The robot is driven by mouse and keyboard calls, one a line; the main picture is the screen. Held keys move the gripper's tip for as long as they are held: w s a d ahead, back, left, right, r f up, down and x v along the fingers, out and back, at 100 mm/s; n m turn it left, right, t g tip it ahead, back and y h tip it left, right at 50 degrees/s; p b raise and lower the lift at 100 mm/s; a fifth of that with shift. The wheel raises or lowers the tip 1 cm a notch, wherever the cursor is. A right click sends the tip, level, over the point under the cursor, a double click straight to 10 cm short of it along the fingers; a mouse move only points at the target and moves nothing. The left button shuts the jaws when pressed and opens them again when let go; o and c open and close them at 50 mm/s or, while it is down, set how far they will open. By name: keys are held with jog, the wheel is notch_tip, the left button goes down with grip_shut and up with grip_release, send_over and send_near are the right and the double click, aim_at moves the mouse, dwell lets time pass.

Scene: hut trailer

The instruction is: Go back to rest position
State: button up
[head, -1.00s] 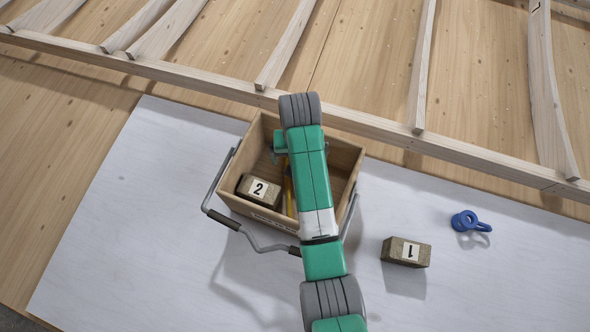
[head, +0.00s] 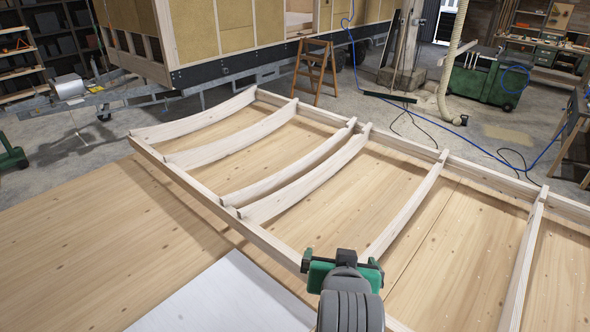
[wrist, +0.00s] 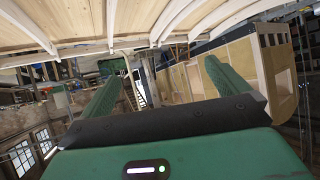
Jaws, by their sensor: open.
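My gripper (head: 341,264) is at the bottom middle of the head view, in front of the wooden rib frame (head: 300,180). It looks raised and points away from me. In the wrist view its two green fingers (wrist: 165,75) stand wide apart, with nothing between them. The crate, the numbered blocks and the blue piece are not in either present view.
A white sheet (head: 232,298) lies on the plank table (head: 90,250), whose left part is bare. Beyond the frame are a hut trailer (head: 230,35), a wooden stepladder (head: 314,70) and a green machine (head: 488,78). A blue hose crosses the floor.

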jog(key=s+a+r+t+p, duration=0.1)
jog(key=a+r+t, duration=0.1)
jog(key=r, duration=0.6)
jog(key=s+a+r+t+p, duration=0.1)
jog(key=s+a+r+t, duration=0.15)
jog(key=r, duration=0.55)
jog(key=s+a+r+t+p, duration=0.1)
jog(key=s+r+t, duration=0.2)
jog(key=s+r, duration=0.2)
jog(key=s+a+r+n+t+y, duration=0.1)
jog(key=s+r, duration=0.4)
jog(key=r, duration=0.5)
jog(key=s+a+r+n+t+p, duration=0.1)
jog(key=s+a+r+t, duration=0.1)
jog(key=s+r+t, duration=0.3)
notch_tip(320, 180, up, 4)
jog(key=shift+s+a+f+y+p, duration=0.15)
jog(key=shift+a+f+y+p, duration=0.15)
jog(key=shift+y+p, duration=0.1)
